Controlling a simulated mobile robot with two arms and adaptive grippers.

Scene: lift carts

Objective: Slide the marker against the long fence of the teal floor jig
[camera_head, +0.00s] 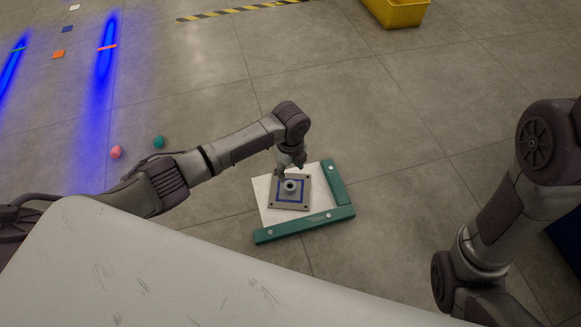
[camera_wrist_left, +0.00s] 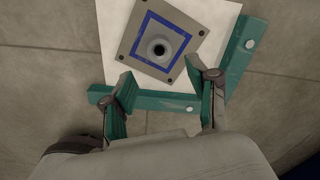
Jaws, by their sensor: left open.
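The marker (camera_head: 299,204) is a grey square plate with a blue square outline and a raised round post with a hole. It lies on the white board of the teal floor jig, turned at an angle to the fences. The long teal fence (camera_head: 305,226) runs along the near side, and white board shows between it and the plate. The short fence (camera_head: 337,184) stands at the right. My left gripper (camera_head: 287,172) is above the marker, beside its post. In the left wrist view its open fingers (camera_wrist_left: 168,82) are apart and empty, and the marker (camera_wrist_left: 146,63) lies ahead of them.
My right arm shows at the right; its gripper is out of view. A yellow bin (camera_head: 396,14) stands at the far right. A pink ball (camera_head: 116,152) and a teal ball (camera_head: 159,142) lie on the floor at left. Floor beyond the jig is clear.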

